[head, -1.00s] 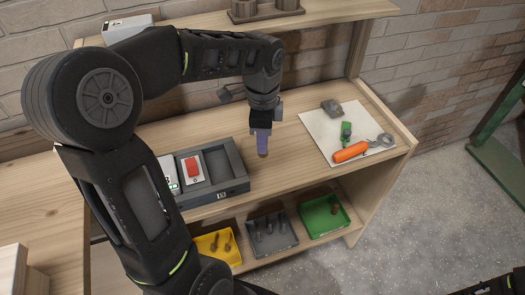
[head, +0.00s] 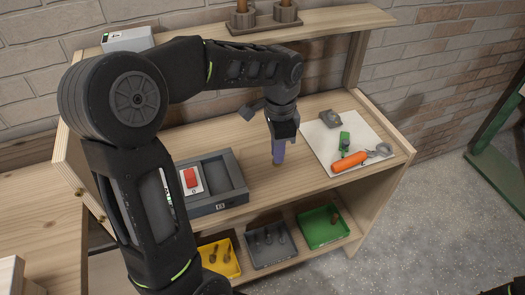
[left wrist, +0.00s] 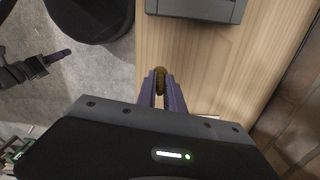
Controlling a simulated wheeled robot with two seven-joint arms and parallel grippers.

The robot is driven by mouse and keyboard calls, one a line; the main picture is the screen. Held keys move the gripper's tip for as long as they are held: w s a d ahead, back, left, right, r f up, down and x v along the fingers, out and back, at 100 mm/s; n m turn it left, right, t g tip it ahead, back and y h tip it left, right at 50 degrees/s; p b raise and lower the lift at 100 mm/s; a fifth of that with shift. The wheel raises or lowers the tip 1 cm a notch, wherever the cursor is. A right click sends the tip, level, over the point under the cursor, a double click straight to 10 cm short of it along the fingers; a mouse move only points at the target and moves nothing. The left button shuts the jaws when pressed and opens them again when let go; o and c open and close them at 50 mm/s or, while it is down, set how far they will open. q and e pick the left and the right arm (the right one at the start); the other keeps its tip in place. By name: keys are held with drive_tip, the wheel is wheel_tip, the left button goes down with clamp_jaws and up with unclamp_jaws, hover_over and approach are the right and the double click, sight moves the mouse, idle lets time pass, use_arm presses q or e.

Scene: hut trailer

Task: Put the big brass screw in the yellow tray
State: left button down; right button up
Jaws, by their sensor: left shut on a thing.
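My left gripper (head: 278,158) is above the wooden worktop, between the grey divided box and the white sheet, fingers down. It is shut on a small brass screw (left wrist: 160,78), whose ribbed end shows between the purple fingertips in the left wrist view. In the head view the screw is mostly hidden by the fingers. The yellow tray (head: 232,268) is on the lower shelf, left of the other trays, partly behind my left arm; dark screws lie in it. My right gripper (left wrist: 62,54) shows at the left of the left wrist view; its opening is unclear.
A grey tray (head: 272,262) with several screws and a green tray (head: 312,240) share the lower shelf. The grey box (head: 228,203) sits on the worktop. The white sheet (head: 320,150) carries an orange-handled tool (head: 350,161). The worktop edge overhangs the shelf.

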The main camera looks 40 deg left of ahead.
use_arm(q)
drive_tip(key=w+d+f+n, duration=0.1)
drive_tip(key=w+d+n, duration=0.1)
drive_tip(key=d+n, duration=0.1)
drive_tip(key=w+d+f+n, duration=0.2)
drive_tip(key=w+d, duration=0.1)
drive_tip(key=w+d+f+n, duration=0.1)
drive_tip(key=w+d+n, duration=0.1)
drive_tip(key=d+n, duration=0.1)
drive_tip(key=shift+w+d+f+n, duration=0.15)
drive_tip(key=shift+w+d+n, duration=0.05)
drive_tip(key=shift+d+n, duration=0.1)
